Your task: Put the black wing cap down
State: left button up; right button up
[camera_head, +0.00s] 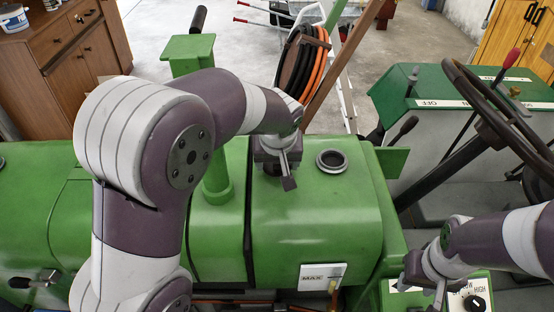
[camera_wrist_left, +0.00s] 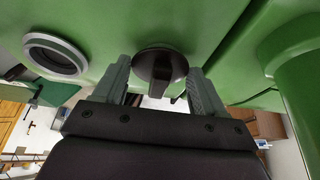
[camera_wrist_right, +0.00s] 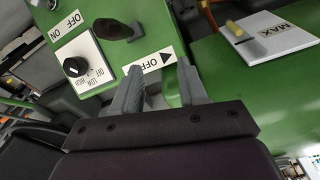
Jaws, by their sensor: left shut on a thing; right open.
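The black wing cap (camera_wrist_left: 160,68) shows in the left wrist view between the fingers of my left gripper (camera_wrist_left: 162,80), its wing pointing toward the wrist. My left gripper is shut on it, close over the green tractor hood; I cannot tell whether the cap touches the hood. In the head view my left gripper (camera_head: 284,172) is just left of the open filler neck (camera_head: 332,161), and the arm mostly hides the cap. The neck also shows in the left wrist view (camera_wrist_left: 55,55), uncapped. My right gripper (camera_wrist_right: 160,72) is open and empty above the green control panel.
The green hood (camera_head: 315,235) is bare in front of the neck. A green pipe (camera_head: 216,170) rises left of my left gripper. A white MAX plate (camera_head: 322,277) is at the hood's front. The steering wheel (camera_head: 500,115) and a knob panel (camera_wrist_right: 88,62) are on the right.

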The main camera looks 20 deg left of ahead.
aim_at(279, 168)
pick_arm(q)
jog(key=o, duration=1.6)
jog(key=shift+w, duration=0.2)
jog(key=shift+s, duration=0.15)
jog(key=shift+r+p, duration=0.35)
jog(key=shift+p, duration=0.1)
jog(key=b+v, duration=0.3)
jog(key=v, duration=0.1)
jog(key=shift+s+d+r, duration=0.15)
jog(key=shift+r, duration=0.15)
jog(key=p+v, duration=0.2)
jog(key=v, duration=0.5)
jog(key=shift+s+p, duration=0.15)
jog(key=shift+p, duration=0.2)
